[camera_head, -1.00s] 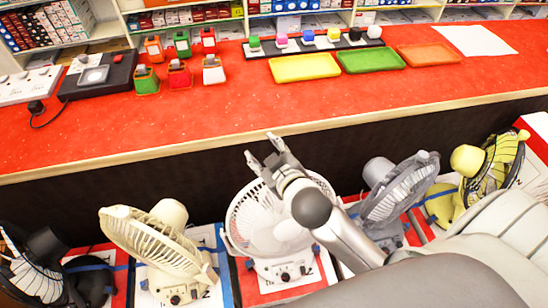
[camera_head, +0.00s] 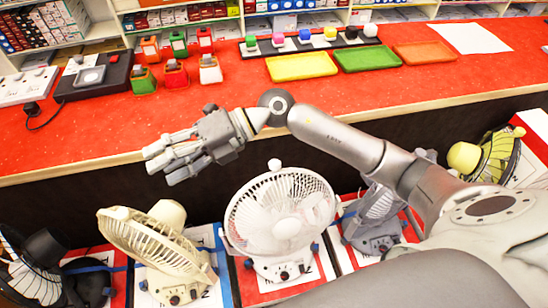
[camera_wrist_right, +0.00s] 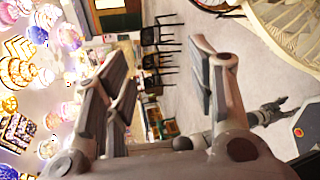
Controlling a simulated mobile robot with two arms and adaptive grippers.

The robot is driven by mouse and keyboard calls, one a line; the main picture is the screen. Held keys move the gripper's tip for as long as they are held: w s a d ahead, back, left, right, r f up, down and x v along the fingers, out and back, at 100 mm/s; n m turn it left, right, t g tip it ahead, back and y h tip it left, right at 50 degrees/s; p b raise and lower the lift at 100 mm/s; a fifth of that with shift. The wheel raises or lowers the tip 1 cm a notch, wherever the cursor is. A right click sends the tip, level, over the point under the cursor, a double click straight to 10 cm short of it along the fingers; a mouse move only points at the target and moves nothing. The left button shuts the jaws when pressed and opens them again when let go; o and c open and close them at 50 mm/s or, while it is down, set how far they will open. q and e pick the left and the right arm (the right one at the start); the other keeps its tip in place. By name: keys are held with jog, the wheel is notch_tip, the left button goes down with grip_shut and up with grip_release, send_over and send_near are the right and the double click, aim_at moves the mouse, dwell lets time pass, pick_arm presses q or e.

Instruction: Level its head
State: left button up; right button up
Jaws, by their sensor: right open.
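A white desk fan (camera_head: 280,217) stands in the middle below the counter in the head view. Its round head is upright and faces me. A cream fan (camera_head: 150,245) to its left has its head tilted upward. A grey fan (camera_head: 375,212) stands to its right, partly hidden by my right arm. My right gripper (camera_head: 160,165) is open and empty, above and left of the white fan and apart from it, at the counter's front edge. In the right wrist view its open fingers (camera_wrist_right: 155,80) have nothing between them. My left gripper does not show in the head view.
A black fan (camera_head: 35,270) stands far left and a yellow fan (camera_head: 490,158) far right. The counter's front middle is clear.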

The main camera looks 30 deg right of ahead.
jog(key=w+d+f+n+g+h, duration=0.1)
jog(key=d+f+h, duration=0.4)
jog(key=d, duration=0.1)
jog(key=m+h, duration=0.2)
jog(key=h, duration=0.7)
send_near(274, 162)
jog(key=shift+n, duration=0.3)
jog(key=f, duration=0.3)
jog(key=f+p, duration=0.1)
jog(key=f, duration=0.4)
jog(key=shift+w+a+f+p, duration=0.15)
jog(key=shift+a+f+p, duration=0.25)
grip_shut()
